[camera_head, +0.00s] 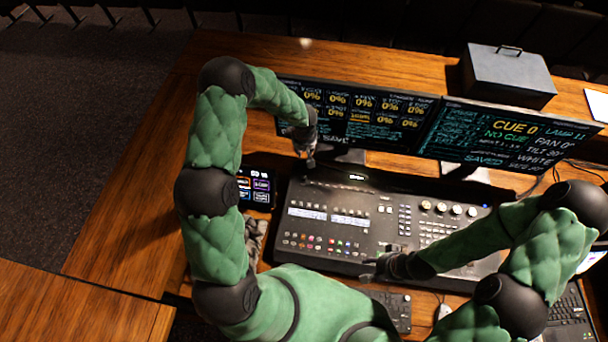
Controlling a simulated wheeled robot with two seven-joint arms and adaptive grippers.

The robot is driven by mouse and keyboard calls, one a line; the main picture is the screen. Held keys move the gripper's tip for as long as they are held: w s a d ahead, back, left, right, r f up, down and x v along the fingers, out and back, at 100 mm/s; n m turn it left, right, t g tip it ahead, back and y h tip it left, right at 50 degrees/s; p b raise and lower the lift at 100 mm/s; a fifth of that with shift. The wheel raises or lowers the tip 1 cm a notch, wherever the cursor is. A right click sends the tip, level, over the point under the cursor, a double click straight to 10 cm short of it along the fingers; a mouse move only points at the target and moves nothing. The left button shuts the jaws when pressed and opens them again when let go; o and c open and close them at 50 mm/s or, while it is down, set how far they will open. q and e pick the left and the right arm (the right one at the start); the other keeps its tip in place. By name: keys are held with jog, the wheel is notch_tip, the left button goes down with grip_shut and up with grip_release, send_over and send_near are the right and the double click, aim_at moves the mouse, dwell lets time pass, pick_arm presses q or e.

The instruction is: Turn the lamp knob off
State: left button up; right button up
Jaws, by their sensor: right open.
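The black mixing console (350,237) lies on the wooden desk with buttons, faders and small displays. A row of round knobs (441,207) is on its upper right part. I cannot tell which control is the lamp knob. My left gripper (310,162) points down over the console's upper left edge, below the left monitor. Its fingers are dark and small, so whether they are open does not show, nor whether they touch anything. My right gripper (370,268) is open and seems empty, over the console's front edge near its middle.
Two monitors (360,115) (495,140) stand behind the console. A grey metal box (507,75) sits behind the right one. A small tablet (256,188) is left of the console. A keyboard (392,308) and laptop (570,318) are in front. The desk's left side (150,200) is clear.

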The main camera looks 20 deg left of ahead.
aim_at(304, 177)
pick_arm(q)
jog(key=s+f+n, duration=0.1)
jog(key=f, duration=0.2)
jog(key=s+d+f+n+g, duration=0.1)
jog(key=f, duration=0.3)
jog(key=s+f+n+g, duration=0.1)
jog(key=s+f+n, duration=0.1)
jog(key=f, duration=0.2)
jog(key=shift+d+f+h, duration=0.15)
jog(key=shift+d+h, duration=0.2)
jog(key=shift+h, duration=0.05)
